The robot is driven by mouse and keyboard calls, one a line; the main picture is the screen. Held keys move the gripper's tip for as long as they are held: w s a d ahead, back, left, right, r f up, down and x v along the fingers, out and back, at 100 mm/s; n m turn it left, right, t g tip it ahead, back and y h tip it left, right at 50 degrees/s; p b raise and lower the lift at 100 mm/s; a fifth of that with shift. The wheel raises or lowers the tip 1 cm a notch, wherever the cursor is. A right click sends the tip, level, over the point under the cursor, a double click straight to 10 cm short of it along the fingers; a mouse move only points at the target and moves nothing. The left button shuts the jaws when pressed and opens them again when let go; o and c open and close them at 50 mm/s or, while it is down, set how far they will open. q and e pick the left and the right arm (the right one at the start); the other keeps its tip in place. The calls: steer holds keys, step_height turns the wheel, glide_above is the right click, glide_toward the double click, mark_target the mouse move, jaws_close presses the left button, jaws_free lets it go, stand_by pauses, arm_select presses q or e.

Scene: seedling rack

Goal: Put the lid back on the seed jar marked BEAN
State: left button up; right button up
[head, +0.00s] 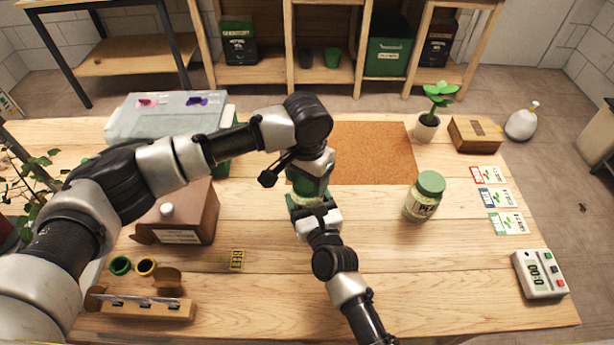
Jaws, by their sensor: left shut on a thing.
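My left gripper (308,179) is over the middle of the table, pointing down and shut on a green lid (307,186). Just below the lid is a jar (296,203), mostly hidden by my two grippers. Its label does not show, and I cannot tell whether the lid touches its rim. My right gripper (316,211) comes from the front and is at the jar's near side. Its fingers are hidden, so I cannot tell whether it holds the jar. Another jar, marked PEA (420,208), stands to the right with its green lid on.
An orange-brown mat (372,152) lies behind the grippers. A potted seedling (427,128), a small box (474,134), seed packets (491,198) and a timer (539,275) line the right side. A brown box (180,215) and wooden rack (140,306) stand left.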

arm_select(q)
steer(key=m, duration=0.4)
steer(key=shift+m, duration=0.3)
arm_select(e)
steer(key=shift+f, duration=0.1)
arm_select(q)
steer(key=m, duration=0.4)
steer(key=shift+m, duration=0.3)
steer(key=m, duration=0.4)
steer(key=shift+m, duration=0.3)
steer(key=m, duration=0.3)
steer(key=shift+m, duration=0.4)
steer(key=o, duration=1.1)
step_height(320, 180, up, 12)
arm_select(e)
steer(key=o, duration=1.7)
